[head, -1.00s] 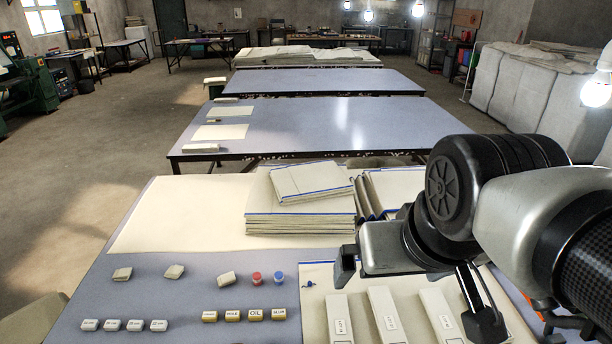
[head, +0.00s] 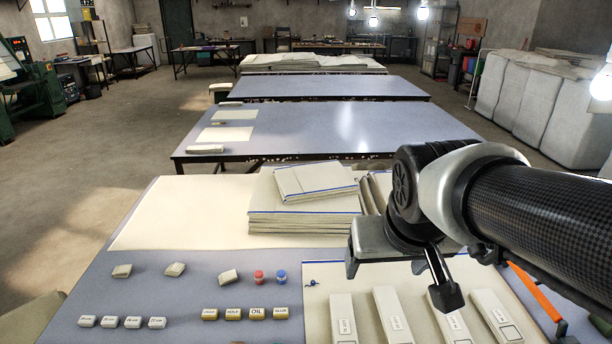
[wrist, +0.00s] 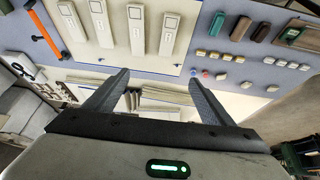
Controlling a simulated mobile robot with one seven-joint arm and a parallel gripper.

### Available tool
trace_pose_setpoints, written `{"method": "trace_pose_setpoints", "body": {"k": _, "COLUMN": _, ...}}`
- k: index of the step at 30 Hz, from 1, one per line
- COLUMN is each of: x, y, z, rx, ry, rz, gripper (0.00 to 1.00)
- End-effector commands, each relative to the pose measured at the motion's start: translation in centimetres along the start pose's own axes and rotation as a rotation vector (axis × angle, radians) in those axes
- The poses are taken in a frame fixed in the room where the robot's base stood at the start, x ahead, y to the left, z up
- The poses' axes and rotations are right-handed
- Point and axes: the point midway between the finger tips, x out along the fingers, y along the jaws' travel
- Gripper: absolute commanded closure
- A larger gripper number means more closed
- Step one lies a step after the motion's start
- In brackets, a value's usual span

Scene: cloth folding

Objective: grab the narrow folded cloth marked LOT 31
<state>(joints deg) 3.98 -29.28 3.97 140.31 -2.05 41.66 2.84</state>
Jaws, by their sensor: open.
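Several narrow folded cloths, pale with small printed labels, lie side by side on a cream sheet (head: 362,277) at the table's front right. In the head view they are one at the left (head: 342,318), then a second (head: 393,316), a third (head: 452,322) partly behind my gripper, and a rightmost one (head: 495,314). I cannot read which is LOT 31. The wrist view shows them along its top edge, one of them here (wrist: 170,35). My gripper (head: 399,278) is open and empty, above the sheet's back part; its fingers also show in the wrist view (wrist: 158,75).
A tall stack of folded cloths (head: 303,222) stands behind the sheet. Labelled blocks (head: 257,314), pale blocks and red (head: 259,277) and blue spools (head: 281,276) lie to the left. An orange-handled tool (head: 536,291) lies at the right.

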Motion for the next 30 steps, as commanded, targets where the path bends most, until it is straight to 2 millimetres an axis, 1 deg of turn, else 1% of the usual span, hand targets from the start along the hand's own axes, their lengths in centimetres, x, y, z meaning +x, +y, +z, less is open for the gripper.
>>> {"method": "trace_pose_setpoints", "body": {"k": 1, "x": 4.3, "y": 0.0, "z": 0.6, "rx": 0.004, "ry": -0.018, "rz": 0.009, "gripper": 0.23}}
{"method": "trace_pose_setpoints", "body": {"k": 2, "x": 6.2, "y": 0.0, "z": 0.4, "rx": 0.007, "ry": -0.021, "rz": 0.012, "gripper": 0.23}}
{"method": "trace_pose_setpoints", "body": {"k": 3, "x": 8.9, "y": -0.1, "z": 0.3, "rx": 0.009, "ry": -0.025, "rz": 0.016, "gripper": 0.23}}
{"method": "trace_pose_setpoints", "body": {"k": 5, "x": 13.4, "y": -0.3, "z": 0.5, "rx": 0.007, "ry": -0.04, "rz": 0.016, "gripper": 0.23}}
{"method": "trace_pose_setpoints", "body": {"k": 6, "x": 16.2, "y": -0.5, "z": 0.6, "rx": 0.006, "ry": -0.05, "rz": 0.011, "gripper": 0.23}}
{"method": "trace_pose_setpoints", "body": {"k": 9, "x": 22.1, "y": -1.1, "z": 1.1, "rx": 0.003, "ry": -0.069, "rz": -0.007, "gripper": 0.23}}
{"method": "trace_pose_setpoints", "body": {"k": 10, "x": 23.5, "y": -1.3, "z": 1.2, "rx": 0.003, "ry": -0.072, "rz": -0.014, "gripper": 0.23}}
{"method": "trace_pose_setpoints", "body": {"k": 12, "x": 26.0, "y": -1.7, "z": 1.4, "rx": 0.007, "ry": -0.079, "rz": -0.027, "gripper": 0.23}}
{"method": "trace_pose_setpoints", "body": {"k": 13, "x": 26.8, "y": -1.8, "z": 1.5, "rx": 0.008, "ry": -0.081, "rz": -0.032, "gripper": 0.23}}
{"method": "trace_pose_setpoints", "body": {"k": 15, "x": 28.0, "y": -2.0, "z": 1.6, "rx": 0.011, "ry": -0.084, "rz": -0.04, "gripper": 0.23}}
{"method": "trace_pose_setpoints", "body": {"k": 20, "x": 30.1, "y": -2.3, "z": 1.9, "rx": 0.01, "ry": -0.087, "rz": -0.046, "gripper": 0.23}}
{"method": "trace_pose_setpoints", "body": {"k": 30, "x": 37.4, "y": -2.7, "z": 2.6, "rx": 0.008, "ry": -0.087, "rz": -0.046, "gripper": 0.23}}
